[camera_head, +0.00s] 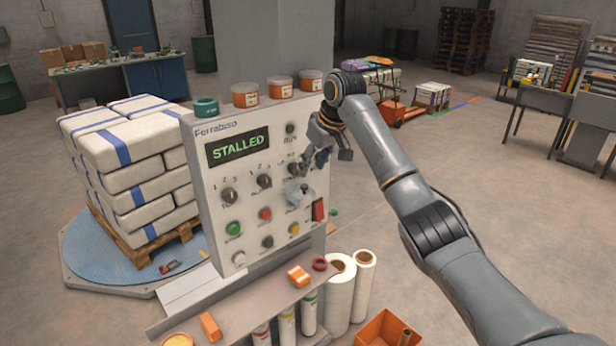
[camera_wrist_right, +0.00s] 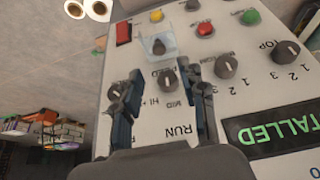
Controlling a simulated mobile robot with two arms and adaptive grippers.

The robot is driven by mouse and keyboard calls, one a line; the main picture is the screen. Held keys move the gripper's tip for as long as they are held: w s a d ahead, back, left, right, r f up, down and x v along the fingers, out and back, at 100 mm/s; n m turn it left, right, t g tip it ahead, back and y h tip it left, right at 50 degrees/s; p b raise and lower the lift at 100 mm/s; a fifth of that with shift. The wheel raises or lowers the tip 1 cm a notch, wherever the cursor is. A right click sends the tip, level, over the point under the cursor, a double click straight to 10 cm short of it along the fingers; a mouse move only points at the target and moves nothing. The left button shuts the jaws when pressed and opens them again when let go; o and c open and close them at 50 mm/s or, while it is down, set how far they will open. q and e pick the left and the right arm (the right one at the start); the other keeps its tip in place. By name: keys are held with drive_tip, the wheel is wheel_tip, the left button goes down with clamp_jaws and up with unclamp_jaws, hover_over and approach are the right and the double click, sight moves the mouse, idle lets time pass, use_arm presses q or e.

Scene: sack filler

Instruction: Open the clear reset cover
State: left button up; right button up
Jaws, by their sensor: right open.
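The clear reset cover (camera_head: 299,194) is on the right part of the grey control panel (camera_head: 214,190), below the upper knobs and left of a red rocker switch (camera_head: 318,211). It looks closed, with a dark knob under or at it. In the right wrist view, the cover (camera_wrist_right: 158,43) lies just beyond the fingertips, roughly centred. My right gripper (camera_head: 322,158) is open and empty in front of the panel's upper right. In the wrist view, its fingers (camera_wrist_right: 167,92) stand either side of a dark selector knob (camera_wrist_right: 168,79); contact cannot be told. My left gripper is not in view.
The panel display (camera_head: 238,147) reads STALLED. Several knobs and coloured buttons surround the cover. A shelf (camera_head: 240,305) with small orange items juts out below.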

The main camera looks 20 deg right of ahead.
drive_tip(key=v, duration=0.5)
drive_tip(key=shift+f, duration=0.1)
